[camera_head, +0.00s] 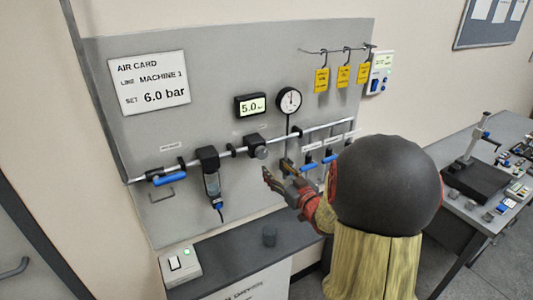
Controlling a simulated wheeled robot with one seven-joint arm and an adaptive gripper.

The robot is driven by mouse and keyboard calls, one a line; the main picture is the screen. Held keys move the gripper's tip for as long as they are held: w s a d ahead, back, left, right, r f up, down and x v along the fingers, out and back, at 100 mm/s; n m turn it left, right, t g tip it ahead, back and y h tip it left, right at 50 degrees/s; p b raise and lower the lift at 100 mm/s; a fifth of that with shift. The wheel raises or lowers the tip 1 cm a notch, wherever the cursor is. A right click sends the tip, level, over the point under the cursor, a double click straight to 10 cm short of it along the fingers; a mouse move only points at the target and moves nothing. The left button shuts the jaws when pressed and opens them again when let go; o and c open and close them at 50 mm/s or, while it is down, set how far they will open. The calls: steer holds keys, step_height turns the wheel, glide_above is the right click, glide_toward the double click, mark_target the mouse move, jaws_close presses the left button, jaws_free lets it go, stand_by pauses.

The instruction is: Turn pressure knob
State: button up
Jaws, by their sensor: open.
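The pressure knob (261,152) is a small grey round knob on the black regulator body (252,140), set in the pipe line on the grey wall panel. My gripper (277,173) is open and empty, just below and right of the knob in the picture. Its fingers appear apart from the knob; the exact depth gap is hard to judge. The digital display (250,105) reads about 5.0. A round dial gauge (289,100) stands right of it. The air card (149,83) says SET 6.0 bar. My arm hides part of the panel's lower right.
A blue-handled valve (171,179) and a filter bowl (212,184) sit left of the knob. Blue-handled branch valves (308,167) lie close right of my gripper. Yellow tags (343,77) hang above. A counter (228,253) runs below; a cluttered table (488,215) stands right.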

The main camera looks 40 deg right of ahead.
mark_target(263, 155)
steer(key=shift+t, duration=0.4)
steer(key=w, duration=0.2)
steer(key=w+r, duration=0.1)
steer(key=w, duration=0.2)
steer(key=w+r, duration=0.1)
steer(key=w, duration=0.2)
steer(key=shift+d, duration=0.35)
steer(key=shift+c, duration=0.4)
steer(key=c, duration=1.1)
steer(key=shift+r, duration=0.1)
steer(key=m+p, duration=0.1)
steer(key=m, duration=0.4)
steer(key=shift+a+p, duration=0.1)
steer(key=shift+p, duration=0.3)
steer(key=m+p, duration=0.2)
steer(key=m, duration=0.4)
steer(key=shift+r+m, duration=0.1)
steer(key=shift+m, duration=0.2)
